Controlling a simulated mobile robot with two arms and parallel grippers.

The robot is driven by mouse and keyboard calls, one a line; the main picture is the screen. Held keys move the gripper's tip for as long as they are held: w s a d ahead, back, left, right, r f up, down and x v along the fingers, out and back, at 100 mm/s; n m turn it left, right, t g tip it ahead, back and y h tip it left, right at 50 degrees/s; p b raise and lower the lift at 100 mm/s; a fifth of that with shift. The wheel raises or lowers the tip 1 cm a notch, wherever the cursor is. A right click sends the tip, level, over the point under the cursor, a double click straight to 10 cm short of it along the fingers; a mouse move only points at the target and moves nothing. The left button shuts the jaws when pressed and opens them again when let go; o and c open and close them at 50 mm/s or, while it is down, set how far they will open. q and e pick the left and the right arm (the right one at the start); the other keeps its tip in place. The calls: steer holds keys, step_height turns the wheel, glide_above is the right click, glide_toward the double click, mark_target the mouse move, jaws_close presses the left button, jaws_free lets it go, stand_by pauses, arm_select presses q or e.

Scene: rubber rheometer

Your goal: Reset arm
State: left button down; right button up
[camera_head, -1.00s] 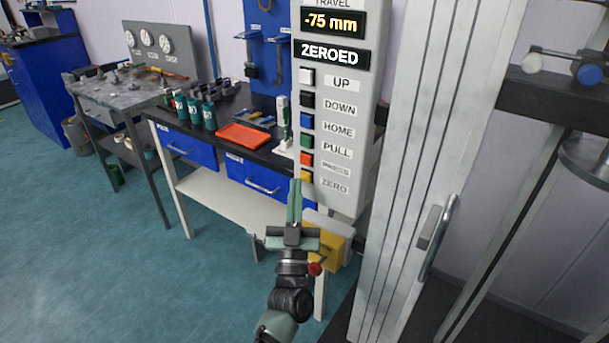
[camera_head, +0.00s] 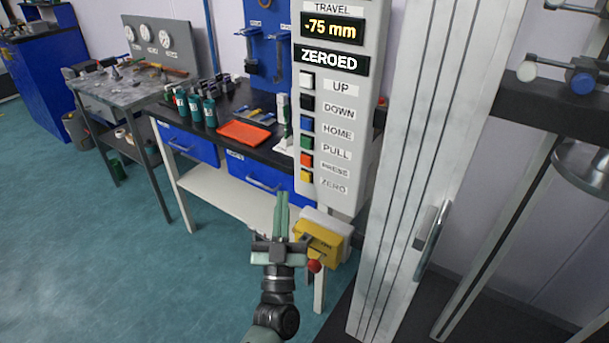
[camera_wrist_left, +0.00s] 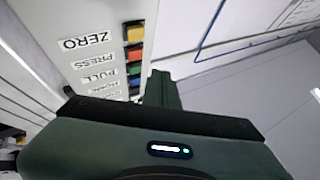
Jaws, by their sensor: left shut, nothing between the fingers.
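My left gripper (camera_head: 282,216) is in the lower middle of the head view, fingers pointing up, shut and empty. It stands below and left of the control panel (camera_head: 340,100), apart from its buttons. The panel reads "-75 mm" and "ZEROED". Its button column runs from white at the top to the yellow zero button (camera_head: 306,175) at the bottom. In the left wrist view the shut fingers (camera_wrist_left: 162,88) show beside the panel (camera_wrist_left: 92,55) and its yellow button (camera_wrist_left: 135,33). My right gripper is not in view.
A yellow box with a red knob (camera_head: 315,266) sits just right of my left gripper. The tall metal column (camera_head: 420,150) stands right of the panel. A workbench (camera_head: 205,185) with blue drawers, bottles and an orange tray (camera_head: 244,133) is behind left. Open floor (camera_head: 90,260) lies left.

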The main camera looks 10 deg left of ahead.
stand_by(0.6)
arm_select(q)
steer(key=s+d+f+m+g+h, duration=0.25)
steer(key=f+g+h, duration=0.2)
steer(key=f, duration=0.25)
steer(key=s+d+f+m+g+h, duration=0.2)
steer(key=s+f+m+g+h, duration=0.2)
steer(key=f+g, duration=0.25)
steer(key=s+a+f+n+g+y, duration=0.1)
steer(key=s+a+f+g, duration=0.15)
steer(key=s, duration=0.55)
steer(key=s+a+f+g+y, duration=0.1)
steer(key=s+a+f+g, duration=0.2)
steer(key=s, duration=0.4)
steer(key=s+a+f+n+g+y, duration=0.1)
steer(key=s+a+f+g, duration=0.1)
steer(key=s+g, duration=0.45)
steer(key=s+f, duration=0.2)
steer(key=f, duration=1.2)
steer(key=s+f, duration=0.3)
steer(key=f, duration=1.1)
steer(key=s+a+f, duration=0.3)
steer(key=s+f, duration=1.1)
steer(key=s, duration=0.1)
steer(key=shift+s+g+y, duration=0.25)
steer(key=shift+g+y, duration=0.1)
steer(key=shift+g, duration=0.05)
